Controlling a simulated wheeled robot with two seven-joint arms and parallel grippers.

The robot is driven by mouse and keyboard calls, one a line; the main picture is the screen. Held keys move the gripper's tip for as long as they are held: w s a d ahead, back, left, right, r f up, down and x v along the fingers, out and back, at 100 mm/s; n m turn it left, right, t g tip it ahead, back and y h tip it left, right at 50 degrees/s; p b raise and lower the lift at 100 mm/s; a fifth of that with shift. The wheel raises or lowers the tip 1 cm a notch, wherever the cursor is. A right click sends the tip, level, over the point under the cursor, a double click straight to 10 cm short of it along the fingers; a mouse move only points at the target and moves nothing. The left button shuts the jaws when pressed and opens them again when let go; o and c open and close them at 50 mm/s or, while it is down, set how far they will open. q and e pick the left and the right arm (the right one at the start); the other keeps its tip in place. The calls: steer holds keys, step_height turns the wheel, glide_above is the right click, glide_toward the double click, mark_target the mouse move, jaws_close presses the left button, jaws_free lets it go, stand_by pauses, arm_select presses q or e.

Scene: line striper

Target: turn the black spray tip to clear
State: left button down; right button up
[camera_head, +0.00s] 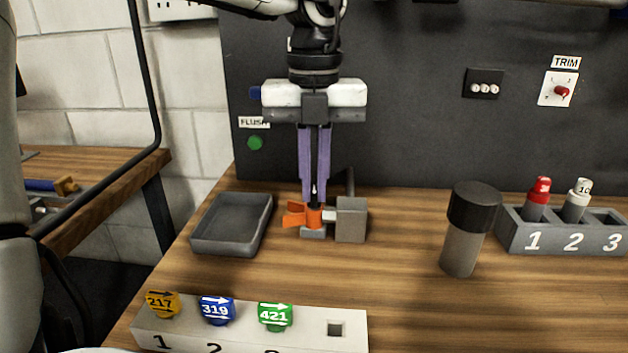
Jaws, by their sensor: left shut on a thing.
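My left gripper (314,196) comes down from above with its two purple fingers pointing at the table. The fingers are shut on the dark spray tip (314,190), a small black piece that shows between the fingertips. It sits over an orange guard (314,216) with a wing (293,215) sticking out to the left. The guard is joined to a grey block (351,220) on its right. The fingers hide much of the tip, so I cannot tell which way it points. My right gripper is not in view.
An empty grey tray (205,245) lies left. In front, a white rack (300,341) holds tips marked 217, 319 and 421, with an empty square hole. A dark-capped cylinder (460,250) and a numbered holder (515,232) stand right. The dark panel (420,130) rises behind.

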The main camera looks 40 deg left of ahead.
arm_select(q)
steer(key=n, duration=0.4)
steer(key=shift+f+n, duration=0.1)
steer(key=shift+n, duration=0.2)
steer(key=n, duration=0.3)
steer(key=shift+n+b, duration=0.35)
steer(key=shift+n, duration=0.05)
steer(key=n, duration=0.3)
steer(key=shift+n, duration=0.3)
steer(key=n, duration=0.4)
steer(key=shift+s+f+n, duration=0.1)
steer(key=shift+n, duration=0.3)
steer(key=c, duration=1.2)
jaws_free()
